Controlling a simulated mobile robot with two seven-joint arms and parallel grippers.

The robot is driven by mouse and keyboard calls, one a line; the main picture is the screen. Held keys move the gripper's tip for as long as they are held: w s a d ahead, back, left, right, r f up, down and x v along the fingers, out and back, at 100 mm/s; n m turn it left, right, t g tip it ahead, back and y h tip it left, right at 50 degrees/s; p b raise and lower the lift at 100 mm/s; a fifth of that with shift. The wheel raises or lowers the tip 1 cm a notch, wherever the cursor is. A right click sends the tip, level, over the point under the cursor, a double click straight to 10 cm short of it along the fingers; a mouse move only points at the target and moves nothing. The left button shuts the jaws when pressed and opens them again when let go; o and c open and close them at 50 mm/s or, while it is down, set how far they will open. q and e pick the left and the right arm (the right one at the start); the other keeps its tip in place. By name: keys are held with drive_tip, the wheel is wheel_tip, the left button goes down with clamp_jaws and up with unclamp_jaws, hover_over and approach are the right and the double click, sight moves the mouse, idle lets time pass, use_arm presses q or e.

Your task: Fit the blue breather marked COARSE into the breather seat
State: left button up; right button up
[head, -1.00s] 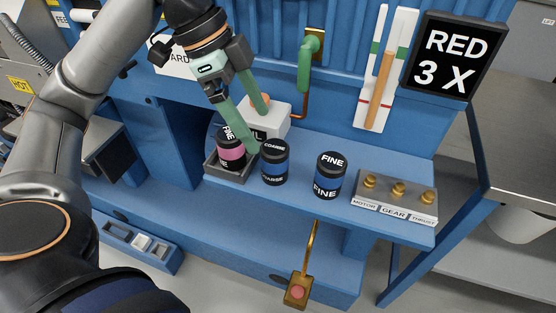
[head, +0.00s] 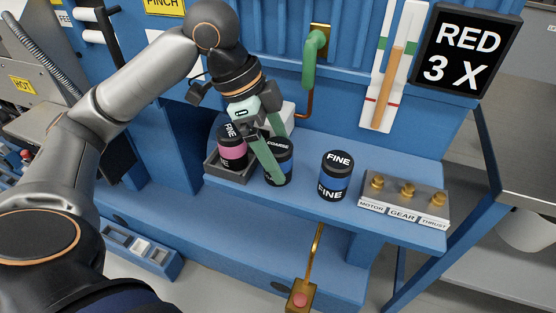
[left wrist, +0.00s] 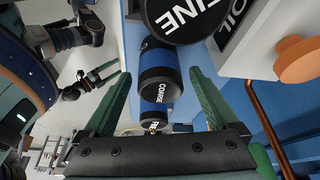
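The blue-banded COARSE breather (head: 284,172) stands upright on the blue shelf; it also shows in the left wrist view (left wrist: 158,72). My left gripper (head: 277,158) is open above and around it. One finger passes in front of the breather, and the other is partly hidden behind it. In the left wrist view my left gripper (left wrist: 160,78) has its fingers apart, with the breather between them, not clearly touching. A grey square holder (head: 226,172), possibly the breather seat, holds a pink-banded FINE breather (head: 233,153). My right gripper (left wrist: 106,77) shows small, fingers apart.
A blue-banded FINE breather (head: 336,176) stands to the right. Farther right is a grey block with brass knobs (head: 408,190). A white box with an orange knob (left wrist: 302,60) stands behind.

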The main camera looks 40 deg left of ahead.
use_arm(q)
clamp_jaws()
idle(0.6)
drive_tip(key=shift+r, duration=0.1)
